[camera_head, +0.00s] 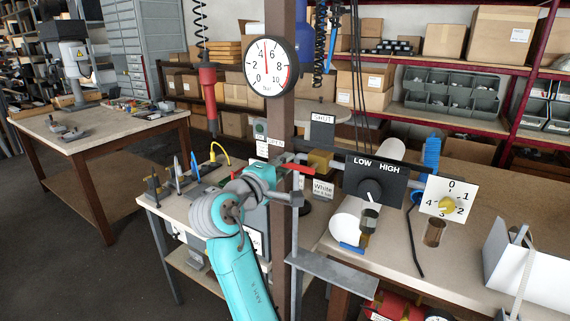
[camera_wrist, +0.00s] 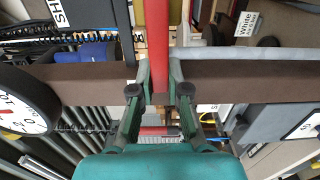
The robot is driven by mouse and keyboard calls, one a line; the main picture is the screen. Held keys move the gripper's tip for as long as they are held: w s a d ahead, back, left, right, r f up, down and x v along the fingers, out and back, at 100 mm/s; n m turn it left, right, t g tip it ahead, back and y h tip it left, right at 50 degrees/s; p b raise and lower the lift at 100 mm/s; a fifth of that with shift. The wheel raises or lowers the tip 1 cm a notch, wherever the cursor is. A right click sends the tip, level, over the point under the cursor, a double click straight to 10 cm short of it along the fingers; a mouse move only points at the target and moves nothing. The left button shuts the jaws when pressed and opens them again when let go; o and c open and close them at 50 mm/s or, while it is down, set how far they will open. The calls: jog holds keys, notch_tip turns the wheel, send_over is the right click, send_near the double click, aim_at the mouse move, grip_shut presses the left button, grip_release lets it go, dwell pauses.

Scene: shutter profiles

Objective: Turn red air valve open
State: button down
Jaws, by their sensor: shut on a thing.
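The red valve lever (camera_head: 302,170) is in front of the dark upright post in the head view, with a brass valve body (camera_head: 320,160) on a grey pipe just right of it. A "SHUT" sign (camera_head: 322,118) is above the valve and an "OPEN" sign (camera_head: 276,143) to its upper left. In the wrist view the lever (camera_wrist: 160,40) runs down from the top edge to between the two fingers. My gripper (camera_wrist: 160,88) is shut on the lever.
A round pressure gauge (camera_head: 268,66) is on the post (camera_head: 279,125). A LOW/HIGH dial panel (camera_head: 376,178) and a numbered dial plate (camera_head: 449,197) stand to the right. A grey horizontal plate (camera_head: 325,272) juts out low beside my arm. A red tool (camera_head: 209,95) hangs left.

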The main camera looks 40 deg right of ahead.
jog(key=c, duration=1.1)
grip_release()
jog(key=shift+a, duration=0.1)
jog(key=v, duration=1.1)
jog(key=shift+s+a, duration=0.15)
jog(key=shift+a, duration=0.25)
